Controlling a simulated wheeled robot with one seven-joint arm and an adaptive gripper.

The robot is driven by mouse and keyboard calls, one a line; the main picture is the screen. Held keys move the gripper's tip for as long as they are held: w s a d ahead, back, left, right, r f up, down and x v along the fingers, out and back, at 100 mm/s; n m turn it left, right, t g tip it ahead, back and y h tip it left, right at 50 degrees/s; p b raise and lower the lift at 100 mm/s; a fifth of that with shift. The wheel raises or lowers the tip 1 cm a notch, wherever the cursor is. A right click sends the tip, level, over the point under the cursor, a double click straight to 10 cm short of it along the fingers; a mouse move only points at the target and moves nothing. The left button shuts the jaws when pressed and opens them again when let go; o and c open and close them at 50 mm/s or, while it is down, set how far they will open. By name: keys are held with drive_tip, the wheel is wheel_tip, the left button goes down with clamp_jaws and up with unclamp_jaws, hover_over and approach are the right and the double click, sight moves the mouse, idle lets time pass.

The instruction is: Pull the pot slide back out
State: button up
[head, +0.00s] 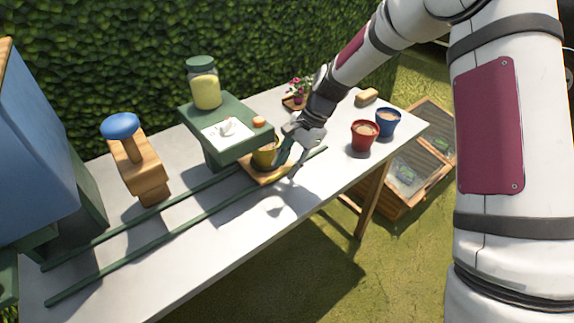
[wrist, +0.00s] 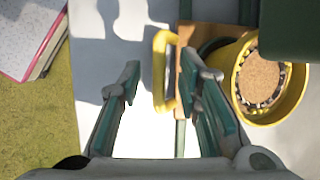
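The pot slide (head: 262,176) is a small wooden board on green rails (head: 150,242). A yellow pot (head: 262,159) stands on it, partly under a green raised shelf (head: 240,146). The slide's yellow handle (wrist: 159,72) shows beside the wooden edge (wrist: 186,60). My gripper (head: 286,168) is at the front side of the slide. In the wrist view its fingers are open, with the handle between the tips; contact is not clear. In the head view my gripper hides the handle.
A red pot (head: 363,137) and a blue pot (head: 388,123) stand on the table to the right. A jar (head: 204,84) stands on the green shelf. A wooden block with a blue knob (head: 121,126) is at the left. The table's front strip is clear.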

drive_tip(key=shift+a+f, duration=0.15)
drive_tip(key=shift+f, duration=0.15)
clamp_jaws()
drive_tip(key=w+d+b, duration=0.1)
drive_tip(key=w+d, duration=0.1)
drive_tip(key=d, duration=0.1)
drive_tip(key=w+d+b, duration=0.1)
drive_tip(key=w+d, duration=0.2)
drive_tip(key=d, duration=0.1)
drive_tip(key=w+d+b, duration=0.2)
drive_tip(key=d, duration=0.2)
drive_tip(key=shift+w, duration=0.25)
drive_tip(key=shift+d, duration=0.15)
